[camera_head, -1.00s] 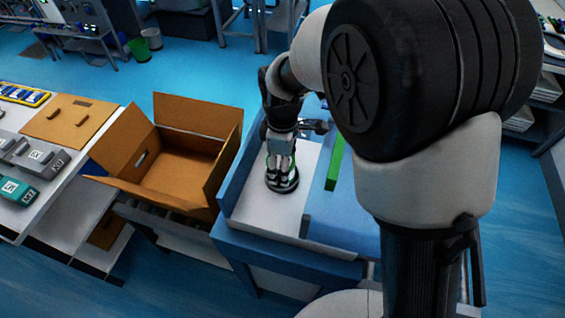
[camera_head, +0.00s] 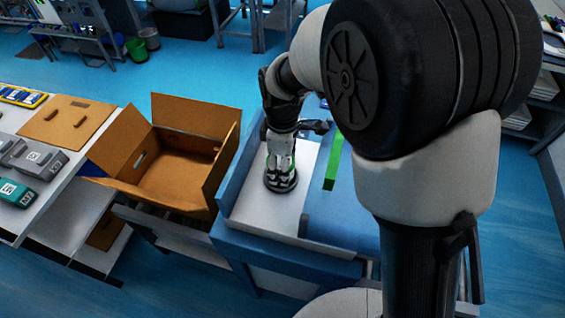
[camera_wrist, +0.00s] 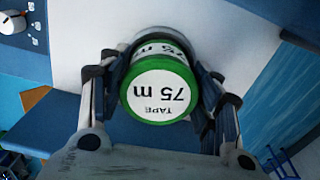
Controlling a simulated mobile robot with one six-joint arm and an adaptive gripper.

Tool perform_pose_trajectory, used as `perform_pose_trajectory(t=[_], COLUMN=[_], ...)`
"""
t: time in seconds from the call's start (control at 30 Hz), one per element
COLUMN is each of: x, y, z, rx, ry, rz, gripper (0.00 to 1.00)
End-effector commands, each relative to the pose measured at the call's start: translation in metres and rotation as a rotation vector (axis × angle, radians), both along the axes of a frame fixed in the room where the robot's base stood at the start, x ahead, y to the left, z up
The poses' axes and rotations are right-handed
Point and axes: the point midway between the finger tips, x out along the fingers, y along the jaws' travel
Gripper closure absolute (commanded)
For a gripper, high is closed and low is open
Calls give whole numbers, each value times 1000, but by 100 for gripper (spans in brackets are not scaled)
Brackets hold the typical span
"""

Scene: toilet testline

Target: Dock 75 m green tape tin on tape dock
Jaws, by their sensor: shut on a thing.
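The green tape tin (camera_wrist: 160,92) fills the middle of the wrist view, its white face reading "TAPE 75 m" upside down. My gripper (camera_wrist: 163,90) has a finger on each side of the tin and is shut on it. More "75 m" print shows just behind the tin's face. In the head view my gripper (camera_head: 281,168) points down over the white surface (camera_head: 262,212) of the blue bench, with a dark round base (camera_head: 282,184) right under it. I cannot tell whether this base is the tape dock, or whether the tin touches it.
An open cardboard box (camera_head: 180,172) stands left of the blue bench (camera_head: 290,254). A raised blue side wall (camera_head: 240,165) lies between them. A green bar (camera_head: 333,165) is right of my gripper. A table with grey and teal devices (camera_head: 18,192) is at far left.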

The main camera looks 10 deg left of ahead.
Motion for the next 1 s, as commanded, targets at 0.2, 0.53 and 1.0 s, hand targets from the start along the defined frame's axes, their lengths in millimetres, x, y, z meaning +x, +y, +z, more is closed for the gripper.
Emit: perform_pose_trajectory(t=[0.2,0.53,1.0], x=[0,0,0], y=[0,0,0], z=[0,-4,-12], rx=[0,0,0], ry=[-1,0,0], rz=[0,0,0], gripper=[74,74,40])
